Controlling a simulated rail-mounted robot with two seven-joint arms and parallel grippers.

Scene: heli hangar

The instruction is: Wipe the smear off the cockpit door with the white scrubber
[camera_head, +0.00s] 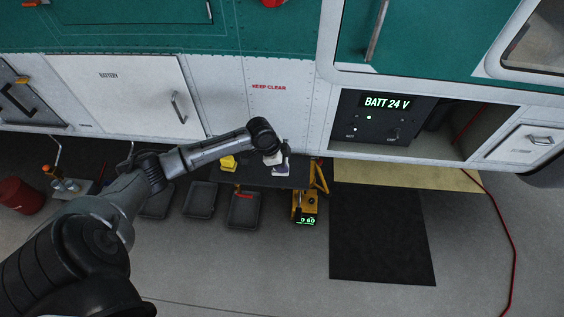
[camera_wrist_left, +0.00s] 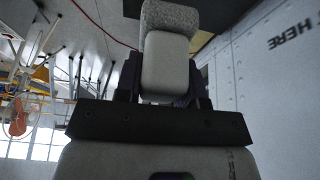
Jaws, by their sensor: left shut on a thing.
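My left gripper (camera_head: 281,163) is shut on the white scrubber, low in front of the white lower hull panel and over the dark bench. In the left wrist view the scrubber (camera_wrist_left: 167,68) has a pale smooth body and a grey, rough pad at its far end, between the fingers (camera_wrist_left: 168,92). In the head view the scrubber is small and mostly hidden by the wrist. The teal door (camera_head: 425,40) with a grey handle at the upper right looks like the cockpit door, partly cut off by the frame. I cannot make out a smear. My right gripper is not in view.
A yellow object (camera_head: 228,162) lies on the dark bench (camera_head: 297,174), beside my left forearm. Dark trays (camera_head: 243,211) and a yellow device reading D 60 (camera_head: 306,219) are below. An open bay with a BATT 24 V panel (camera_head: 385,118) is right. A red cable (camera_head: 507,235) crosses the floor.

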